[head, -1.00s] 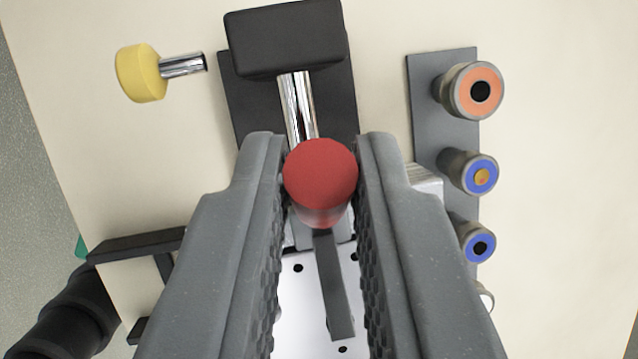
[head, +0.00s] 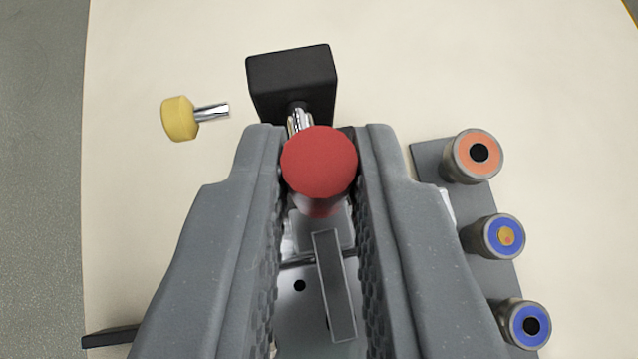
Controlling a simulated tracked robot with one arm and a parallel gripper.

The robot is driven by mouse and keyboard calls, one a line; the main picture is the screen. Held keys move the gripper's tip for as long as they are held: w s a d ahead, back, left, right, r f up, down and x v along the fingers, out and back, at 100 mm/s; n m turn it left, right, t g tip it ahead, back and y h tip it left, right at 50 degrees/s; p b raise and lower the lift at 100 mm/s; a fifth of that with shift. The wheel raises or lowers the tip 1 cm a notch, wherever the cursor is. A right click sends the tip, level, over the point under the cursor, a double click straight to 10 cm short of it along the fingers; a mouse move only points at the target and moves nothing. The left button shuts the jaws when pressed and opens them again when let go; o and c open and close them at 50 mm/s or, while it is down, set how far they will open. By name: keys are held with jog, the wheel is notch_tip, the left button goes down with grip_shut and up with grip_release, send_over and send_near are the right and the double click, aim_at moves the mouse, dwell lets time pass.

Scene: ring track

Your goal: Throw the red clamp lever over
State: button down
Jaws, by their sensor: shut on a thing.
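The red clamp lever shows its round red knob (head: 319,162) between the two grey fingers of my gripper (head: 320,170). My gripper is shut on the knob, with a finger against each side. A chrome rod (head: 300,121) shows just behind the knob, leading toward a black block (head: 292,82). Below the knob lie a grey bar (head: 335,285) and a light plate with dark holes (head: 295,305). The fingers hide much of the clamp's base.
A yellow knob with a chrome stem (head: 180,118) lies on the cream surface at the left. At the right, a grey plate (head: 430,160) carries several round sockets with orange and blue rings. A dark bar (head: 108,338) is at the lower left.

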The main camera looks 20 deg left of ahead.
jog(key=shift+s+t+b, duration=0.1)
jog(key=shift+t+b, duration=0.2)
jog(key=shift+b, duration=0.2)
jog(key=c, duration=1.4)
grip_release()
jog(key=p+v, duration=0.1)
jog(key=v, duration=1.2)
jog(key=shift+s+d+r, duration=0.1)
jog(key=shift+s+d, duration=0.2)
jog(key=shift+d, duration=0.05)
jog(key=shift+r, duration=0.1)
